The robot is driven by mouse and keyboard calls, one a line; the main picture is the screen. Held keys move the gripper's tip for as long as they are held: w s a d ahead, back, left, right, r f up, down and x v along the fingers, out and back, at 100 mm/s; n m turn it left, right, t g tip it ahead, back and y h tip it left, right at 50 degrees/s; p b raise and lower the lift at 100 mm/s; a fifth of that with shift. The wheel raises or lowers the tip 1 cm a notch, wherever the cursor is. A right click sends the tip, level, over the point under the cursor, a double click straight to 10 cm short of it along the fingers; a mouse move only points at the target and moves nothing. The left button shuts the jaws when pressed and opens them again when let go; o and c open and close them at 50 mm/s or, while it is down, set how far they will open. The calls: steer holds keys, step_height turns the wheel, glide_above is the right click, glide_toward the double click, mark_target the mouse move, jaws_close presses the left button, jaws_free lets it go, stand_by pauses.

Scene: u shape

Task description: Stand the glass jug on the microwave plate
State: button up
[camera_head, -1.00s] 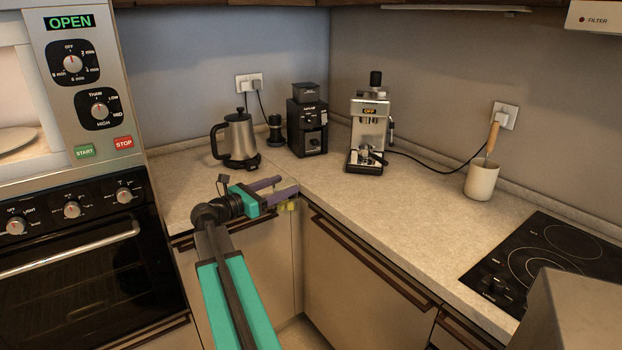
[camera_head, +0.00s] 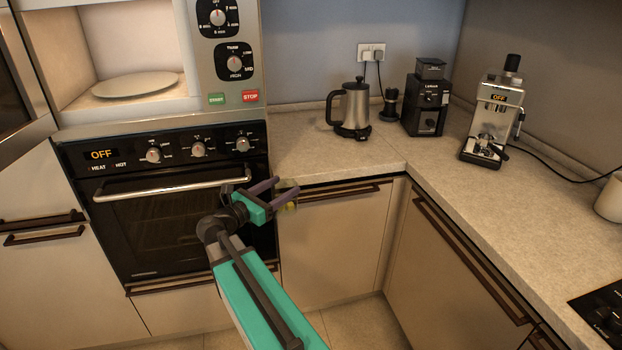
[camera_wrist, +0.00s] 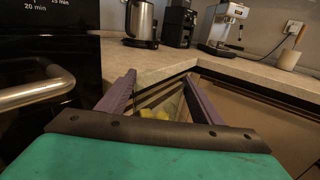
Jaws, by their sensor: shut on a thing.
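The microwave plate (camera_head: 135,85) is a pale round plate inside the open microwave at the upper left of the head view. It looks bare. My gripper (camera_head: 283,188) reaches out in front of the oven and counter edge, to the right of and below the plate. It is shut on the glass jug (camera_head: 291,197), which is clear and hard to make out, with yellow pieces showing. In the wrist view the jug (camera_wrist: 160,112) shows faintly between the purple fingers. Its outline and tilt cannot be told.
The oven (camera_head: 165,185) with its protruding handle (camera_head: 170,185) is below the microwave. A kettle (camera_head: 355,108), a grinder (camera_head: 427,105) and a coffee machine (camera_head: 492,120) stand at the back of the counter. The counter's front part (camera_head: 310,165) is clear.

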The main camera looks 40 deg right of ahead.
steer(key=w+a+f+n+t+y, duration=0.1)
steer(key=a+f+n+t, duration=0.1)
steer(key=a, duration=0.9)
steer(key=w+a+f+n+t+y, duration=0.1)
steer(key=w+a+f+n+t, duration=0.1)
steer(key=a, duration=1)
steer(key=w+a+f+n+t+y, duration=0.1)
steer(key=a+t, duration=0.4)
steer(key=a, duration=0.6)
step_height(320, 180, down, 2)
steer(key=shift+w+a+f+n+t+y, duration=0.25)
steer(key=shift+a+n+t+y, duration=0.2)
steer(key=shift+n, duration=0.45)
steer(key=shift+d, duration=0.1)
